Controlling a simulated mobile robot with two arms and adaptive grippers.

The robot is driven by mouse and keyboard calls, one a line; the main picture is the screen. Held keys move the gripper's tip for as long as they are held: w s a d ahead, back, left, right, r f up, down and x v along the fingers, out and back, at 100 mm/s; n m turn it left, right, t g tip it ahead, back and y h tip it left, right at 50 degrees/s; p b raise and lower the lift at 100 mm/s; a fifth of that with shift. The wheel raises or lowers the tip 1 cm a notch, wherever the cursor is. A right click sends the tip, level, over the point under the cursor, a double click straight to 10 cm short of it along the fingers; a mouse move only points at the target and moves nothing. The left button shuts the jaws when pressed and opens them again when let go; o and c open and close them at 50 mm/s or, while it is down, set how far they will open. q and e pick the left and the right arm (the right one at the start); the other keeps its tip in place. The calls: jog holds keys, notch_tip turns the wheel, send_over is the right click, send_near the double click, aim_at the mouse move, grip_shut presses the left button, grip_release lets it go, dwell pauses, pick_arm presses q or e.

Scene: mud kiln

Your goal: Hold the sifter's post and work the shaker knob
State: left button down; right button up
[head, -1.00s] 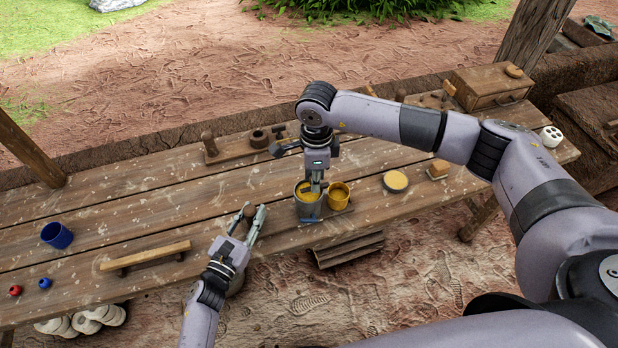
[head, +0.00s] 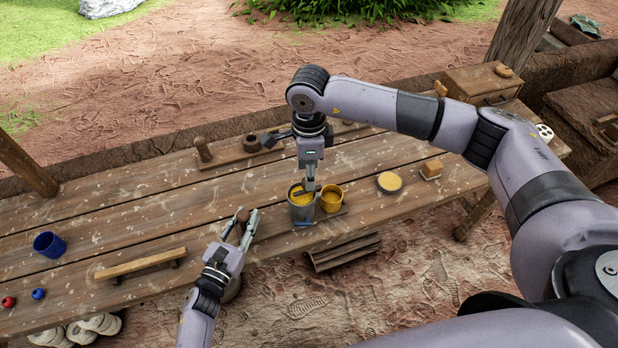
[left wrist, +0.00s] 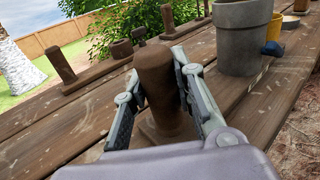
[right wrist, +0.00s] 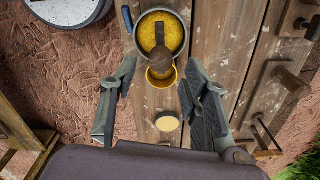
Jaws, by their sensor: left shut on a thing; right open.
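A brown wooden post (left wrist: 157,85) stands upright on a flat base on the table, and its top also shows in the head view (head: 243,214). My left gripper (head: 240,218) is shut on it, one finger on each side. To its right stands a grey pot (head: 302,209) holding yellow powder, with a blue part low on its front (head: 305,224). My right gripper (head: 311,186) is open above the pot. In the right wrist view a brown rounded knob (right wrist: 160,64) on a stem lies between the open fingers, over the pot (right wrist: 179,42). I cannot tell whether they touch it.
A yellow cup (head: 331,199) stands right beside the pot. Further right are a round dish (head: 389,182) and a small block (head: 431,170). A blue cup (head: 53,244) and a wooden bar (head: 140,264) are at left. The table's front edge is close.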

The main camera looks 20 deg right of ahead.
notch_tip(320, 180, up, 8)
dwell(1.5)
jog(key=f, duration=1.2)
jog(key=shift+a+f, duration=0.1)
jog(key=shift+a, duration=0.1)
jog(key=shift+c, duration=0.4)
grip_shut()
